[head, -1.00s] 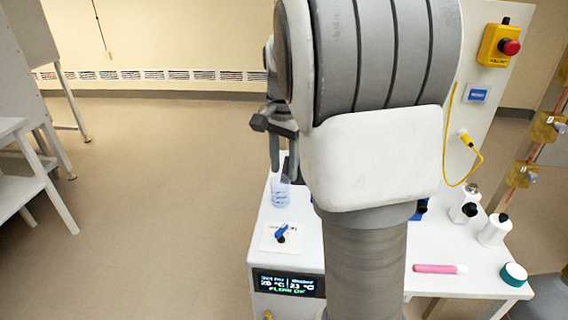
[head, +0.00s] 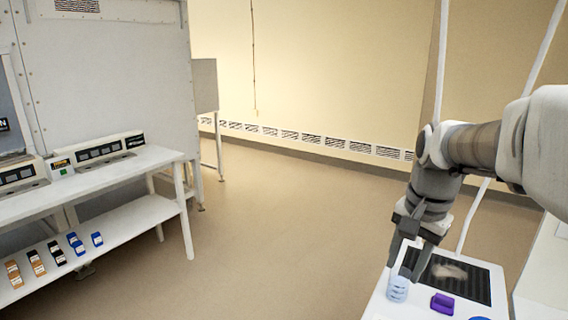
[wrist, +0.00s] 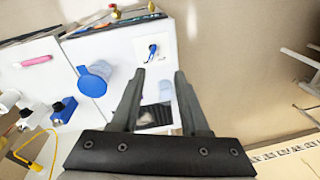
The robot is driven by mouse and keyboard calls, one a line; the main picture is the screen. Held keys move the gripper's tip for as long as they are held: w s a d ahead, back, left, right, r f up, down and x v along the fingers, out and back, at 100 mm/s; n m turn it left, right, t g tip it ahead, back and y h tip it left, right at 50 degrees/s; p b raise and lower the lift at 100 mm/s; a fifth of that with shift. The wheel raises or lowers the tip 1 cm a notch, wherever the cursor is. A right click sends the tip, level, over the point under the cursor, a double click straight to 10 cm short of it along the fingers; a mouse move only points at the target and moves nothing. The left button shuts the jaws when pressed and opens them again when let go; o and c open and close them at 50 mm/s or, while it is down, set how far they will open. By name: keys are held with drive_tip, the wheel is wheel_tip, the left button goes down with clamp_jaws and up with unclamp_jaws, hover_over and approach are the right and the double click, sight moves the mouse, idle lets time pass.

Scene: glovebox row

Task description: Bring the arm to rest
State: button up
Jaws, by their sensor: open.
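My gripper (head: 408,262) hangs from my arm at the right of the head view, fingers pointing down above a white bench top (head: 385,306). In the wrist view my gripper (wrist: 158,76) has its two dark fingers well apart, with nothing held between them. A clear, bluish cup (head: 398,290) stands on the bench just below the fingertips in the head view; I cannot tell the exact gap. In the wrist view the bench with a blue valve handle (wrist: 152,52) lies beyond the fingers.
A purple block (head: 443,303) and a dark panel (head: 462,277) are beside the cup. The wrist view shows a blue round object (wrist: 93,79), a pink tool (wrist: 37,61) and bottles at left. A white shelf bench (head: 130,170) stands at left; open floor (head: 285,220) lies between.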

drive_tip(key=s+a+r+n+t+p, duration=0.1)
drive_tip(key=s+a+n+t, duration=0.1)
drive_tip(key=s+a+n, duration=0.2)
drive_tip(key=s+a+r+n+t+p, duration=0.1)
drive_tip(key=s+a+n, duration=0.3)
drive_tip(key=s, duration=0.6)
drive_tip(key=shift+s+a+r+n+t+p, duration=0.15)
drive_tip(key=shift+a+r+n+t+p, duration=0.25)
drive_tip(key=shift+n, duration=0.4)
drive_tip(key=shift+d, duration=0.15)
idle(1.1)
